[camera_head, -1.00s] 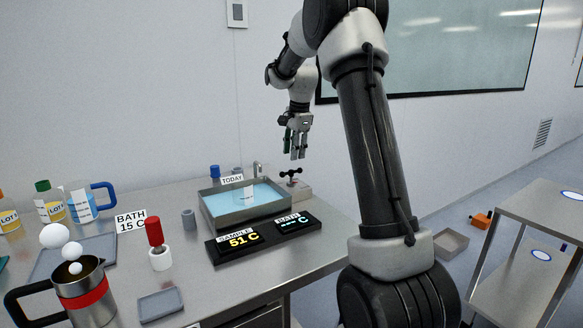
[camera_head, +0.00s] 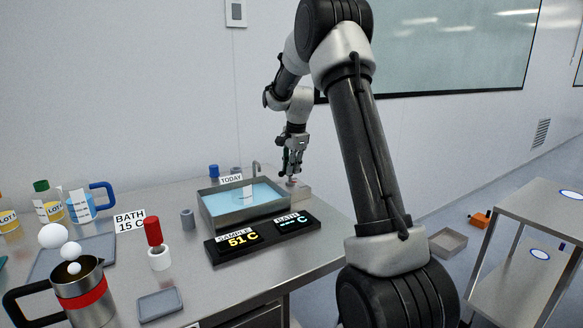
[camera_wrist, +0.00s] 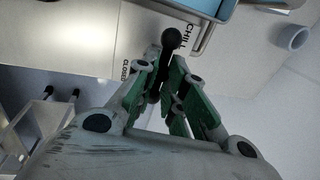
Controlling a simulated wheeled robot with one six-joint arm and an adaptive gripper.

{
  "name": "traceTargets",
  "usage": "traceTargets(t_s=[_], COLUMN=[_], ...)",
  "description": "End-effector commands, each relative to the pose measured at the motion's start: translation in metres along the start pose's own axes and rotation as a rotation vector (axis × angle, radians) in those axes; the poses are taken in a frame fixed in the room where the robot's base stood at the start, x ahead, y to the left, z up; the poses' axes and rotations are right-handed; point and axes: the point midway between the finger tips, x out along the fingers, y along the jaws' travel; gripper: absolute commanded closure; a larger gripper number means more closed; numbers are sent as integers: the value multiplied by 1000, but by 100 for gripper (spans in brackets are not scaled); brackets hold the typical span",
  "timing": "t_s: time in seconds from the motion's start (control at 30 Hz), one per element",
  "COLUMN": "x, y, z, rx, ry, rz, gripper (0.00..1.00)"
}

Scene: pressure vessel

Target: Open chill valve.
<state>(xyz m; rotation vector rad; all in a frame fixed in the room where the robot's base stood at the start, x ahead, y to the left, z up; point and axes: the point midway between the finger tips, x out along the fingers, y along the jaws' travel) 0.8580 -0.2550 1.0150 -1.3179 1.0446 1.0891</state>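The chill valve has a dark bar handle with a round black knob (camera_wrist: 171,38), seen in the wrist view beside the printed words CHILL and CLOSED. Its pale base block (camera_head: 303,190) stands at the right end of the water bath (camera_head: 244,213) in the head view. My gripper (camera_head: 291,173) is lowered over the valve and hides most of the handle. In the wrist view my gripper's green-padded fingers (camera_wrist: 172,72) lie on either side of the dark bar. I cannot tell whether they press on it.
The air above the bath is clear.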

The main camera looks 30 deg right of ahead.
Motion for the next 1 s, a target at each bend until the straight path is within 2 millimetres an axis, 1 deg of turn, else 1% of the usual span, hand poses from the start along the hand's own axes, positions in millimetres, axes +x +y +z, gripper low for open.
traceTargets(t_s=[0.27,0.47,0.67,1.0], x=[0,0,0,0], y=[0,0,-1,-2], z=[0,-1,-1,-3], rx=[-13,-85,-227,-542], ry=[-3,-18,-46,-108], rz=[0,-1,0,-1], gripper=[100,100,100,100])
